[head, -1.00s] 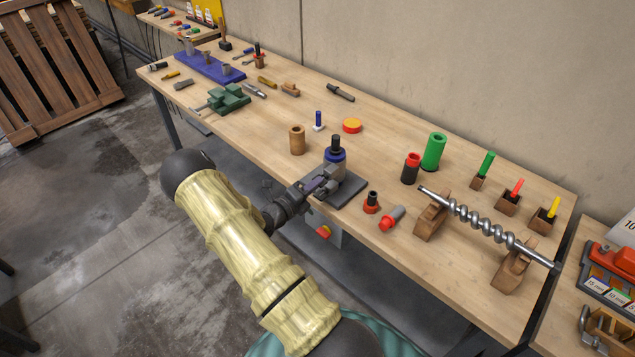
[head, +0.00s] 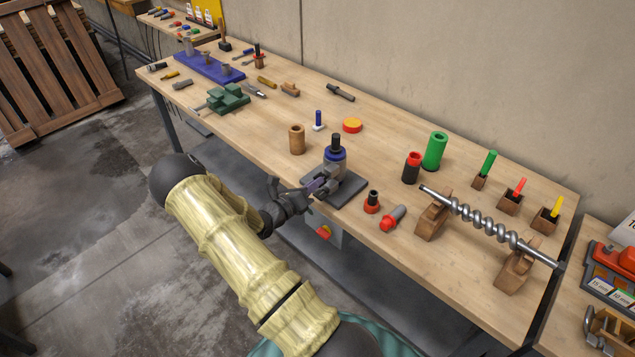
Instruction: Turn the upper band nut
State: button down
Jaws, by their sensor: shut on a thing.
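A grey upright fixture with a blue band (head: 336,153) and a black top stands on a dark plate (head: 348,190) at the bench's front edge. My gripper (head: 318,187) reaches in from the left, low against the fixture's near left side. It is shut on a small part there, apparently the upper band nut. The nut itself is hidden by the fingers and too small to make out.
A wooden cylinder (head: 297,139) stands behind my gripper. A black and red ring piece (head: 372,201) and a red and grey plug (head: 393,217) lie to the right. A steel screw (head: 485,225) rests on wooden blocks farther right.

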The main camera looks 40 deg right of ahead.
jog(key=m+b, duration=0.1)
jog(key=m, duration=0.2)
jog(key=shift+f+m, duration=0.1)
jog(key=shift+m, duration=0.2)
jog(key=shift+a, duration=0.1)
jog(key=m+b, duration=0.2)
jog(key=m, duration=0.3)
